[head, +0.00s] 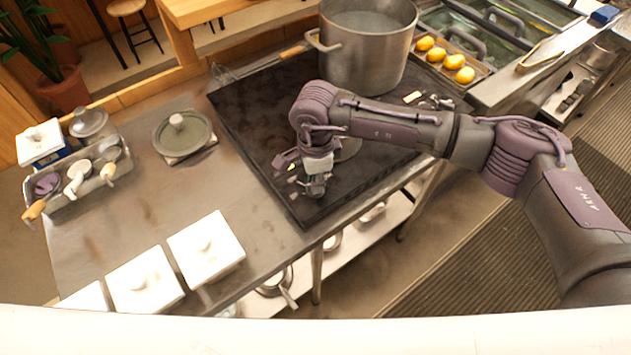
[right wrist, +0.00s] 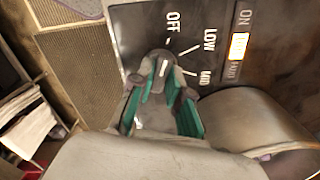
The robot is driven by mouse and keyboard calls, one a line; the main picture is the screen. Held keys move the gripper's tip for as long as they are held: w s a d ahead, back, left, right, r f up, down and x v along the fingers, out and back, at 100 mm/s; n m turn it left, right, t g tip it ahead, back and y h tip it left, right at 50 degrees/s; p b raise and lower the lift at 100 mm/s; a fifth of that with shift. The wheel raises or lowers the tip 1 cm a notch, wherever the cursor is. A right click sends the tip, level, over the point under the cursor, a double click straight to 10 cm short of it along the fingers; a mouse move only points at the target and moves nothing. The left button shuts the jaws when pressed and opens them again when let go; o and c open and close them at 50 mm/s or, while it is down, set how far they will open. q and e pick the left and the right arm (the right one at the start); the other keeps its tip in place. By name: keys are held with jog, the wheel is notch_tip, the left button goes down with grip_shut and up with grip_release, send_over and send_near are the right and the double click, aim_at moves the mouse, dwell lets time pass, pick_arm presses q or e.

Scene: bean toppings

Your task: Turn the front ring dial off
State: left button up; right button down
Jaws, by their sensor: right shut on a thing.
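The front dial (right wrist: 164,66) is a grey knob with a white line, on a dark panel (right wrist: 135,25) marked OFF, LOW and MID. In the right wrist view the white line points roughly up, near the OFF tick. My right gripper (right wrist: 162,88) is shut on the dial, with its green-padded fingers on either side. In the head view the right gripper (head: 314,184) is low at the front of the black cooktop (head: 255,110), and it hides the dial. An orange-white lamp (right wrist: 239,46) glows beside the word ON. My left gripper is not in view.
A large pot (head: 365,55) stands at the back of the cooktop. Left are a lidded dark pot (head: 183,135), a grey utensil tray (head: 100,193) and white lidded containers (head: 205,250). A tray of yellow items (head: 440,52) is at back right. The steel counter's middle (head: 150,205) is clear.

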jog(key=c, duration=1.1)
grip_release()
jog(key=shift+r, duration=0.1)
jog(key=shift+r, duration=0.25)
notch_tip(320, 180, up, 11)
jog(key=shift+r, duration=0.2)
